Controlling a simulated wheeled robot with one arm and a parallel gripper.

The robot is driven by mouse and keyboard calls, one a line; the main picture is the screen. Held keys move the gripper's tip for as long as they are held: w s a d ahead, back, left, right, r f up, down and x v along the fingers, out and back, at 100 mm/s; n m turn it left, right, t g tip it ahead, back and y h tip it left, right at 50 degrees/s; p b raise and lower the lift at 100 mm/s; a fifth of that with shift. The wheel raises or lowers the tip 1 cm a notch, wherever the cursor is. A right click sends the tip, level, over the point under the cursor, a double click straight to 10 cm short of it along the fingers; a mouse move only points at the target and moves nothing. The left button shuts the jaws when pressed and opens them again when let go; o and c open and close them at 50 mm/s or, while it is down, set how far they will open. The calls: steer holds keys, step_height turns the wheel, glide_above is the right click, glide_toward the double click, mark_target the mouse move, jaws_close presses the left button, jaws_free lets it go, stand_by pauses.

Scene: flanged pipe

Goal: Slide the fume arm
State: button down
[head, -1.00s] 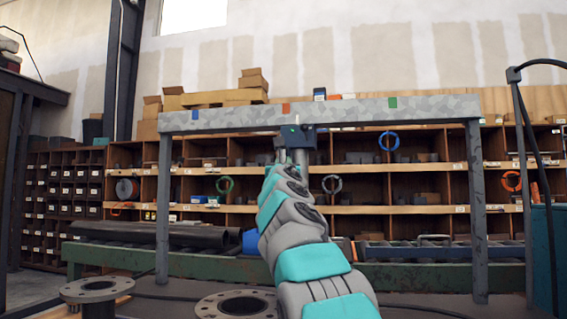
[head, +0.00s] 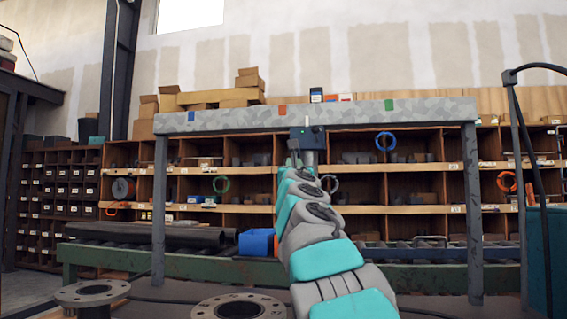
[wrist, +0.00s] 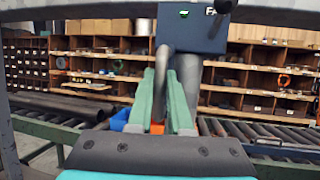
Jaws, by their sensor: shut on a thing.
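The fume arm's dark blue-grey carriage (head: 307,138) hangs under the speckled grey overhead rail (head: 350,113), just right of the rail's orange-red mark (head: 283,111) and well left of its green mark (head: 389,104). A blue mark (head: 191,116) is near the rail's left end. In the wrist view, the carriage (wrist: 192,28) has a thin grey handle (wrist: 165,60) and a thicker grey pipe (wrist: 188,75) below it. My gripper (wrist: 167,80) has its green fingers shut on the handle. In the head view, my gripper (head: 294,160) is small and partly hidden by my arm.
Rail posts (head: 158,215) stand at left and right (head: 474,210). Behind are a roller conveyor (head: 400,250), a blue bin (head: 257,242) and wooden shelves (head: 350,185). Flanged pipe ends (head: 240,307) are at the front left. A black hose stand (head: 515,130) is at right.

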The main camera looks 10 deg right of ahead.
steer(key=s+d, duration=0.4)
steer(key=d, duration=0.6)
steer(key=s+d, duration=0.5)
steer(key=d, duration=0.6)
steer(key=shift+d, duration=0.25)
steer(key=c, duration=0.8)
jaws_free()
steer(key=shift+c, duration=0.2)
steer(key=b+v, duration=0.4)
steer(key=v, duration=0.3)
steer(key=shift+s+f, duration=0.2)
steer(key=shift+s, duration=0.1)
